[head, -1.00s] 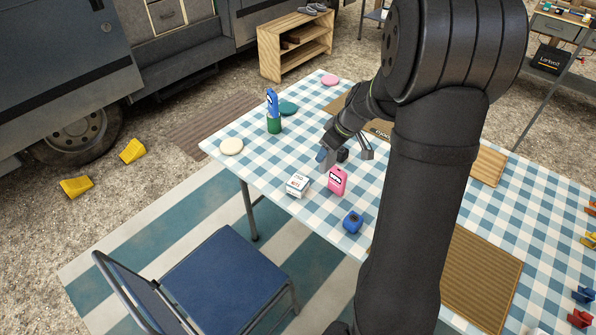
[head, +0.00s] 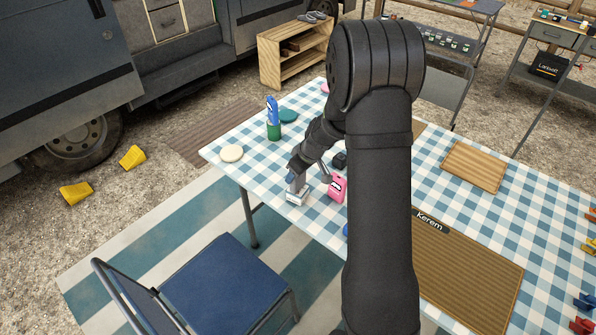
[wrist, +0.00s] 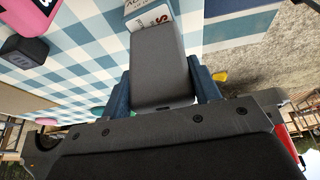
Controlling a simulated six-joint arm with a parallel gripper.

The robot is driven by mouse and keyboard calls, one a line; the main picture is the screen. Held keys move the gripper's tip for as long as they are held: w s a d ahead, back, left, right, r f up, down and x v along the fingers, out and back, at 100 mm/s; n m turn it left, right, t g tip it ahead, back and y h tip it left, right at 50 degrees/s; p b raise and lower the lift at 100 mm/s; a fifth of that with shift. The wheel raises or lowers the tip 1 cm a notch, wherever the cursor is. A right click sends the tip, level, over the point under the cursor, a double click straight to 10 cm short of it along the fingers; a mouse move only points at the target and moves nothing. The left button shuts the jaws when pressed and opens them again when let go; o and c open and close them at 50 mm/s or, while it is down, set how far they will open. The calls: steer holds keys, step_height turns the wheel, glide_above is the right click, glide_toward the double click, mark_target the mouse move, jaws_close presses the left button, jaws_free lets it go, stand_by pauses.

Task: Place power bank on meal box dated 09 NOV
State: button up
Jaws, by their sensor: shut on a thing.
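The power bank (wrist: 158,68) is a flat dark grey block in the wrist view. My gripper (wrist: 163,92) is shut on it, with a blue-grey finger on each side. In the head view my gripper (head: 296,183) points down at a small white box (head: 297,196) near the table's left edge. The box also shows in the wrist view (wrist: 146,12), just past the power bank's far end, with part of its printed label hidden. I cannot read its date. I cannot tell whether the power bank touches the box.
A pink item (head: 337,190) stands just right of the white box, with a small dark block (head: 340,160) behind it. A blue and green bottle (head: 273,118) and a pale round disc (head: 231,154) are farther left. My arm hides the table's middle. A mat marked Kerem (head: 465,265) lies right.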

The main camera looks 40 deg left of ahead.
steer(key=shift+f, duration=0.15)
steer(key=o, duration=1.1)
steer(key=v, duration=1.2)
